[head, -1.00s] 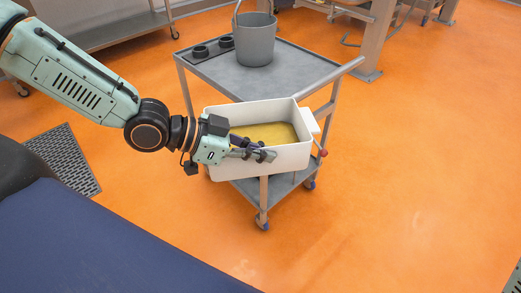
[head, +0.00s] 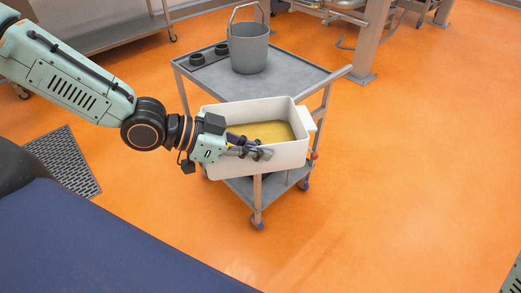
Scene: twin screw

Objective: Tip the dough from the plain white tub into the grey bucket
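The plain white tub (head: 285,157) is in front of the trolley's near end, roughly level, with a yellowish layer of dough (head: 272,131) inside. My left gripper (head: 262,153) reaches in from the left and appears shut on the tub's near wall at the rim. The tub hides part of the trolley, and whether it touches the trolley cannot be told. The grey bucket (head: 249,52) stands upright on the trolley top behind the tub, with its handle raised. My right gripper is not in view.
The grey trolley (head: 215,84) has a push handle at right and a lower shelf. Two dark rings (head: 209,53) sit on a mat left of the bucket. A dark blue surface (head: 100,245) fills the lower left.

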